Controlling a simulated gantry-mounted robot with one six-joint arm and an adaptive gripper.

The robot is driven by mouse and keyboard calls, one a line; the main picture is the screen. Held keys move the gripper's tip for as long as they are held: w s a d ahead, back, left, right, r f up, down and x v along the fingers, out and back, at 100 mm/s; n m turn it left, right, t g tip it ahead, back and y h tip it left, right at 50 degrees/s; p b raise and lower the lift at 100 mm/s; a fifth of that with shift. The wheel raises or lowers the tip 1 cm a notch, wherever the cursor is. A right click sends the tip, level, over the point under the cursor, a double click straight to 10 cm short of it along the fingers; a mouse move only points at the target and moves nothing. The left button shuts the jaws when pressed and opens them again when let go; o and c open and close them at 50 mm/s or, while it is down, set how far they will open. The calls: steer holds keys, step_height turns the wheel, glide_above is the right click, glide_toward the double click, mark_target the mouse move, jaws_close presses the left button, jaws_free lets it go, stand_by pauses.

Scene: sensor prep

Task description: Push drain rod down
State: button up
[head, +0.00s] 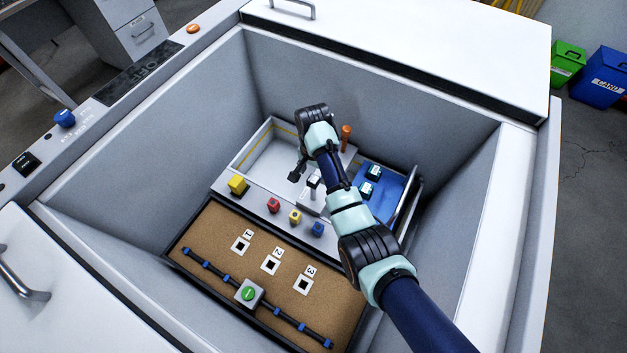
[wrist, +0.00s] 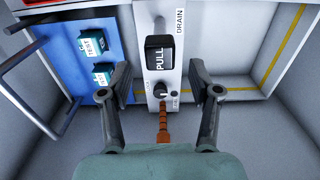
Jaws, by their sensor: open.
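The drain unit is a light grey strip (wrist: 180,22) marked DRAIN. It carries a black handle (wrist: 159,54) marked PULL, with a small dark knob (wrist: 160,91) below it. An orange ribbed grip (wrist: 163,125) lies beyond the knob, nearer my wrist; it also shows in the head view (head: 346,132). I cannot tell which of these parts is the drain rod. My gripper (wrist: 159,82) is open and empty, with one finger on either side of the strip near the knob. In the head view my gripper (head: 298,172) is over the basin, and my arm hides part of the strip.
A blue tray (wrist: 68,45) with two teal TEST blocks (wrist: 95,45) stands beside the strip. Yellow (head: 237,184), red (head: 273,205) and blue (head: 317,229) pieces line the ledge. A cork board (head: 205,225) with numbered sockets lies in front. Steep walls enclose everything.

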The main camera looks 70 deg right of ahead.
mark_target(313, 179)
step_height(313, 179, down, 5)
steer(key=shift+r+b, duration=0.2)
steer(key=shift+b, duration=0.65)
jaws_close()
